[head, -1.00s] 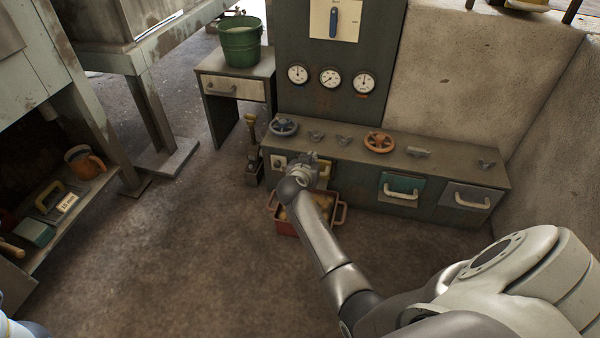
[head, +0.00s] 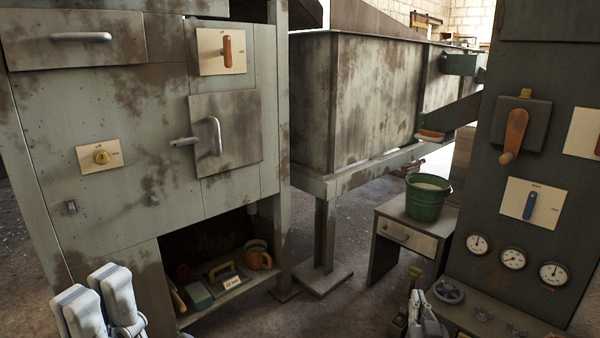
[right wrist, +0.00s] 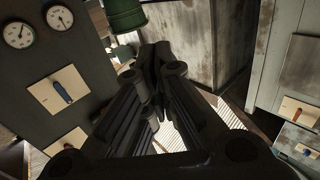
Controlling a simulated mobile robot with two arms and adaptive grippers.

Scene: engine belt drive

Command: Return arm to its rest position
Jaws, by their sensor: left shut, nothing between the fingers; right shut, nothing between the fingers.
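My left gripper (head: 97,288) shows at the bottom left of the head view, in front of the pale green cabinet. Its pale fingers point up and hold nothing. My right gripper (head: 426,312) shows at the bottom edge of the head view, right of centre, beside the control console. In the right wrist view its dark fingers (right wrist: 165,72) are together with nothing between them. Most of both arms is out of the frame.
The green cabinet (head: 90,210) fills the left. A green bucket (head: 424,201) stands on a small drawer table (head: 405,239). The dark control panel (head: 475,205) with gauges and a console (head: 465,312) with a handwheel (head: 448,291) are at right. Floor shows between.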

